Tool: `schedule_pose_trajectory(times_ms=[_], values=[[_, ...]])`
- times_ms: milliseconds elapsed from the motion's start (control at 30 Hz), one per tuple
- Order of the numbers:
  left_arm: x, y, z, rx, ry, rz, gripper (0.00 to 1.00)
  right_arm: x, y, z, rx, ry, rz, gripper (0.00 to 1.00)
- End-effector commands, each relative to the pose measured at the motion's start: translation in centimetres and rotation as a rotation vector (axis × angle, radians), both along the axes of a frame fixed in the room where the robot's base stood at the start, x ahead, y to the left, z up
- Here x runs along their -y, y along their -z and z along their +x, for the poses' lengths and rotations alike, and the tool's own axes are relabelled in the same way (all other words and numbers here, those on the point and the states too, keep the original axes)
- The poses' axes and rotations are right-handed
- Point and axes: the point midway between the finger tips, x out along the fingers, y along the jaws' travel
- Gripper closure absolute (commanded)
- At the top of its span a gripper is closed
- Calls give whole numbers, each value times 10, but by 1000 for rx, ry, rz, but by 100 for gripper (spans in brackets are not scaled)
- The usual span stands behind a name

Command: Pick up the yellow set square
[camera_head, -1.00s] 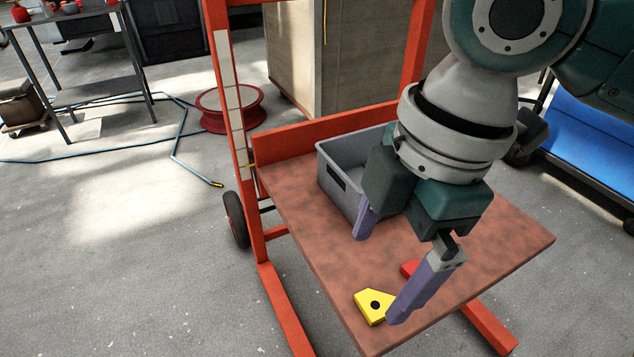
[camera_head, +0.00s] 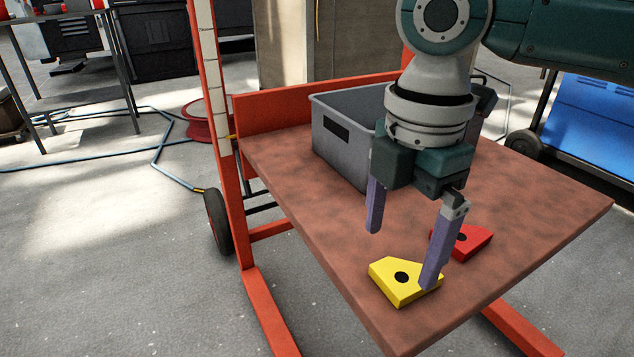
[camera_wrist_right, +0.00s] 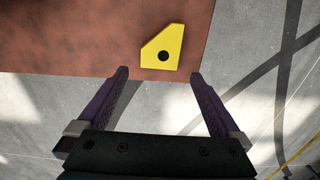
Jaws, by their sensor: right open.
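The yellow set square (camera_head: 388,284), a flat block with a black round spot, lies on the brown platform near its front edge. In the right wrist view the yellow set square (camera_wrist_right: 155,42) lies ahead of the fingertips, between their lines. My right gripper (camera_head: 401,260) is open and empty, with its purple fingers pointing down. In the head view its right finger covers the right end of the yellow set square; I cannot tell if they touch. The right gripper also shows in the right wrist view (camera_wrist_right: 160,74). My left gripper is in neither view.
A red block (camera_head: 470,243) with a dark spot lies just behind and right of the yellow one. A grey bin (camera_head: 345,150) stands at the back of the brown platform (camera_head: 310,215). An orange upright (camera_head: 222,190) rises at the left. The platform's right part is clear.

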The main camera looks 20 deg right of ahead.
Motion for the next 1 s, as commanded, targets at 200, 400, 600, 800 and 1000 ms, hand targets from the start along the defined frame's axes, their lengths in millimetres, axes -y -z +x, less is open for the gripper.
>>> schedule_pose_trajectory(times_ms=[200,400,600,800,1000], values=[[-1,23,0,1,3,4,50,4,28,0,0,0,-1,0],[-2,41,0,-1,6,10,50,6,55,0,1,-1,-1,0],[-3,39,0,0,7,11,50,6,54,0,2,-2,-1,0],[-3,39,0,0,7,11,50,6,54,0,2,-1,0,19],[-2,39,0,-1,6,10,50,5,54,0,2,-1,0,42]])
